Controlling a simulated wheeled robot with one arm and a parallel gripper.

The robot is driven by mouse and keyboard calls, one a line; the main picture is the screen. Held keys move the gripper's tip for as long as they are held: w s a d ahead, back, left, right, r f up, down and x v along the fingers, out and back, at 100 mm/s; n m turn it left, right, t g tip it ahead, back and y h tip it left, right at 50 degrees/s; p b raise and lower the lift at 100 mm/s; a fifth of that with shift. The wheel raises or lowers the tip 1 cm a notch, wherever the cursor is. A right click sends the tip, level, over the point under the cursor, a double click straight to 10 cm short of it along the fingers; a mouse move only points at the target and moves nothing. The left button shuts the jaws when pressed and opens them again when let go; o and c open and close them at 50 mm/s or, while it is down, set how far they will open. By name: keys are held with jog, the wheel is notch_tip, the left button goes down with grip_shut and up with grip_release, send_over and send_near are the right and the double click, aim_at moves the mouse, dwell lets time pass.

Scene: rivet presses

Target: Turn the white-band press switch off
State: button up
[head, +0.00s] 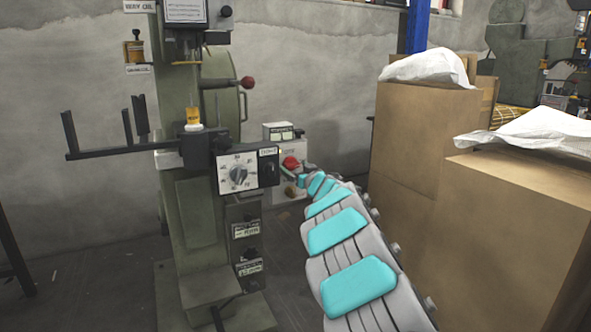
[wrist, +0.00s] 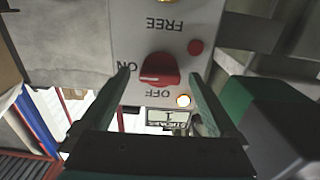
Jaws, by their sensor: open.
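The red switch knob (wrist: 160,70) sits on a pale switch box (wrist: 130,35) in the wrist view, with upside-down labels ON, OFF and FREE around it. A pale mark on the knob lies at its left, toward ON. In the head view the red knob (head: 291,162) is on the box (head: 279,148) beside the green press (head: 198,205). My gripper (wrist: 158,78) is open, with its fingers on either side of the knob; contact is not clear. It is small and partly hidden in the head view (head: 290,174). I cannot clearly make out a white band on the press.
A lit lamp (wrist: 184,101) and a red button (wrist: 196,47) are near the knob. A dial panel (head: 240,174) is on the press, left of my gripper. Cardboard boxes (head: 420,140) stand close to the right of my arm.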

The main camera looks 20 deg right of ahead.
jog(key=c, duration=1.4)
jog(key=shift+r+n, duration=0.1)
jog(key=shift+n, duration=0.2)
jog(key=shift+n+p, duration=0.45)
jog(key=shift+n, duration=0.55)
jog(key=n+b, duration=0.2)
jog(key=n, duration=0.4)
jog(key=shift+f+b, duration=0.2)
jog(key=shift+b, duration=0.1)
jog(key=n+b, duration=0.2)
jog(key=n, duration=0.3)
jog(key=shift+n+b, duration=1.45)
jog(key=shift+n, duration=0.75)
jog(key=shift+r, duration=0.1)
